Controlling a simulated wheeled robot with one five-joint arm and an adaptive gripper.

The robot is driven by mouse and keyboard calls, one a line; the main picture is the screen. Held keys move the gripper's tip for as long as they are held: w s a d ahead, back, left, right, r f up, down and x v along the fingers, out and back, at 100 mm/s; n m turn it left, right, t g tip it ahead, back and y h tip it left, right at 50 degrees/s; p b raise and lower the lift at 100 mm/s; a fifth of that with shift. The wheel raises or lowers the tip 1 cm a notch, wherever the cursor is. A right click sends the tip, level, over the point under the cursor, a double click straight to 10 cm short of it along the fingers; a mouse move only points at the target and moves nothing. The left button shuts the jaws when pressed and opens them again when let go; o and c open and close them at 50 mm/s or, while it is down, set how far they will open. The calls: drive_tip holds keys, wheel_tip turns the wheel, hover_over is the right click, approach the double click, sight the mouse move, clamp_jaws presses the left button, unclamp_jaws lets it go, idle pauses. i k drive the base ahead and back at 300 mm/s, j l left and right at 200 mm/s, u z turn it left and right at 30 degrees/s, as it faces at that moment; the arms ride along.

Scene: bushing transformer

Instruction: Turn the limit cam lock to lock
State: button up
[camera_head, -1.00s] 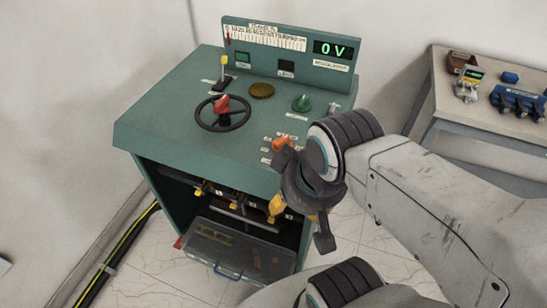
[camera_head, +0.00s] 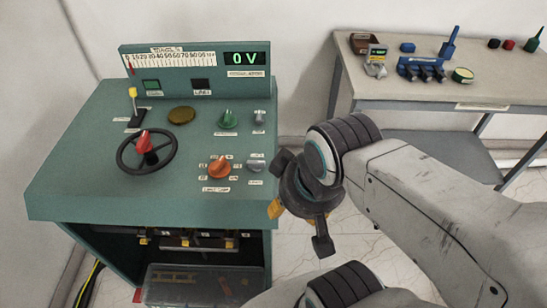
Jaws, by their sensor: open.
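The green console (camera_head: 80,190) stands at the left with its control panel facing up. A small grey turn knob (camera_head: 256,165) sits near the panel's right edge, with small labels above and below it. To its left is an orange knob (camera_head: 219,166) with several labels around it. The lettering is too small to tell surely which one is the limit cam lock, or how it is set. My gripper (camera_head: 296,222) is open and empty, just right of the console's front right corner in the picture, apart from both knobs.
The panel also has a red-knobbed handwheel (camera_head: 147,152), a green knob (camera_head: 227,119), another grey knob (camera_head: 259,118) and a yellow-tipped lever (camera_head: 133,103). The display (camera_head: 245,59) reads 0 V. A side table (camera_head: 430,100) with tools stands at the right. Floor shows between them.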

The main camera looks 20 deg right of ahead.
sight(255, 166)
drive_tip(key=j+u, duration=0.3)
drive_tip(key=i+j+u, duration=0.15)
drive_tip(key=j+u, duration=0.15)
drive_tip(key=j, duration=0.15)
drive_tip(key=i+j+u, duration=0.1)
drive_tip(key=j+u, duration=0.25)
drive_tip(key=i+j+u, duration=0.25)
drive_tip(key=i+u, duration=0.25)
drive_tip(key=k, duration=0.1)
